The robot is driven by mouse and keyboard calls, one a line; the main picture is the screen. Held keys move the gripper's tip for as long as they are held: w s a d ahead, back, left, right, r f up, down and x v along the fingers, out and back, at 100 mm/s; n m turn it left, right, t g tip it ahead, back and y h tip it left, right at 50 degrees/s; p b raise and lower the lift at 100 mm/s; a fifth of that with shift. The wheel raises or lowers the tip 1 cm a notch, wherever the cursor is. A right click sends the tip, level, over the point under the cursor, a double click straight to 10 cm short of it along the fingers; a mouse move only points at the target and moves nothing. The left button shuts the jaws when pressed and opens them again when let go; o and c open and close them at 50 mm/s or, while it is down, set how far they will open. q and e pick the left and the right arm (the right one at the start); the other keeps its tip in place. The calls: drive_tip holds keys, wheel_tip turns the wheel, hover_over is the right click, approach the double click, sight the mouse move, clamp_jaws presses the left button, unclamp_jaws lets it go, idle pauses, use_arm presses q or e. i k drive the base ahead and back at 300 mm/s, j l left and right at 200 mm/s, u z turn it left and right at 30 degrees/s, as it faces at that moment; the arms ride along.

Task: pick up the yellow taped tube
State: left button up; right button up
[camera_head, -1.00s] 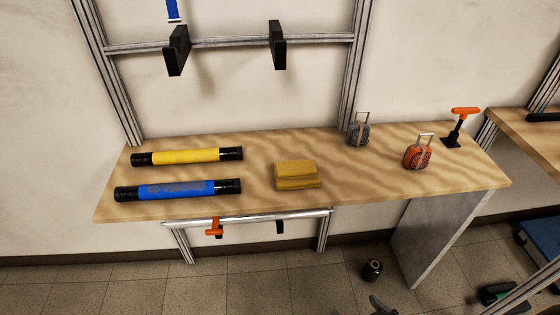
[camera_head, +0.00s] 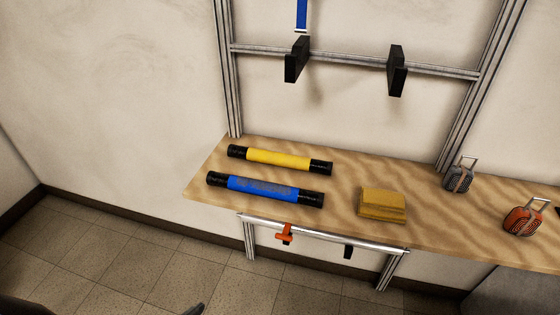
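The yellow taped tube (camera_head: 278,158) has black ends and lies on its side on the wooden table (camera_head: 345,222), near the back of its left part. A blue tube (camera_head: 262,190) with black ends and a greyish patch lies in front of it, roughly parallel and apart from it. Nothing covers the yellow tube. Neither gripper can be made out. Small dark shapes show at the bottom edge, too cut off to identify.
A yellow-brown block (camera_head: 382,204) lies right of the tubes. A grey case (camera_head: 459,176) and an orange case (camera_head: 524,217) stand farther right. A metal frame with black brackets (camera_head: 297,60) rises behind the table. The floor (camera_head: 110,260) at left is clear.

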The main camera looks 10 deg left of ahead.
sight(286, 160)
drive_tip(key=i+j+z, duration=0.1)
drive_tip(key=j, duration=0.35)
drive_tip(key=i+j+z, duration=0.15)
drive_tip(key=j, duration=0.3)
drive_tip(key=i+j+z, duration=0.1)
drive_tip(key=j, duration=0.4)
drive_tip(key=i+j+z, duration=0.15)
drive_tip(key=j, duration=0.3)
drive_tip(key=k, duration=0.05)
